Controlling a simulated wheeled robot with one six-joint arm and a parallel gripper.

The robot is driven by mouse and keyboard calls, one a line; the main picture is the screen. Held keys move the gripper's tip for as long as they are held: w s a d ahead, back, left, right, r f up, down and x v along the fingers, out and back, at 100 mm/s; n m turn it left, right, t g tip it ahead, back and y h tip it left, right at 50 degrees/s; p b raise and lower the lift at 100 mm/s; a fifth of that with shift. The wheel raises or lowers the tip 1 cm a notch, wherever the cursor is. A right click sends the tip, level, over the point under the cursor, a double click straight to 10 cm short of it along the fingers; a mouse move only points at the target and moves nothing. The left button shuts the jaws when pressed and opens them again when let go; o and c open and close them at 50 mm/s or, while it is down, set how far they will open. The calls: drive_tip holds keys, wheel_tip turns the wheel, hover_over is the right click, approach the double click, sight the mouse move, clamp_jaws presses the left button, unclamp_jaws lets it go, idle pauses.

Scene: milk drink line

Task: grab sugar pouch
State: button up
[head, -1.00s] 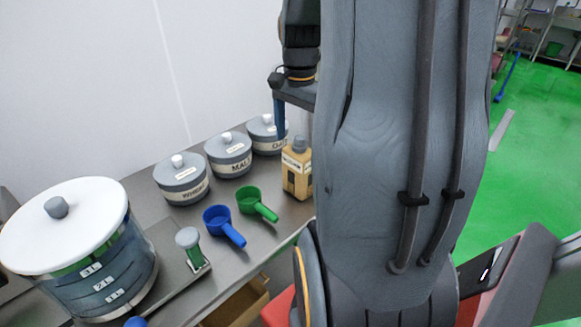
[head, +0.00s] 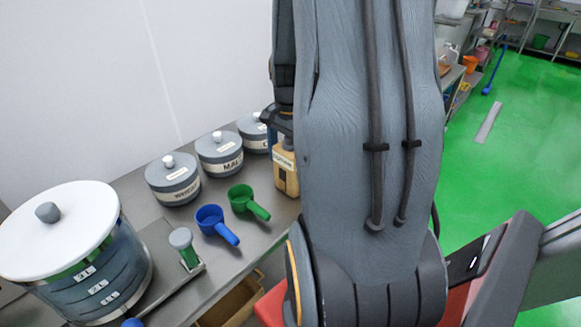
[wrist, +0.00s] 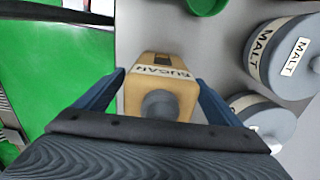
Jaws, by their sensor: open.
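The sugar pouch (head: 286,178) is a tan, upright container with a grey cap, standing on the steel counter at the far right of the row of jars. In the wrist view its label reads SUGAR and the pouch (wrist: 160,92) sits between my two blue fingers. My gripper (wrist: 159,78) is open, with one finger on each side of the pouch and a small gap visible at both sides.
A green scoop (head: 246,200) and a blue scoop (head: 214,220) lie in front. A large white-lidded drum (head: 75,255) stands at left.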

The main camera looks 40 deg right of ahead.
drive_tip(key=shift+f, duration=0.15)
drive_tip(key=c, duration=1.6)
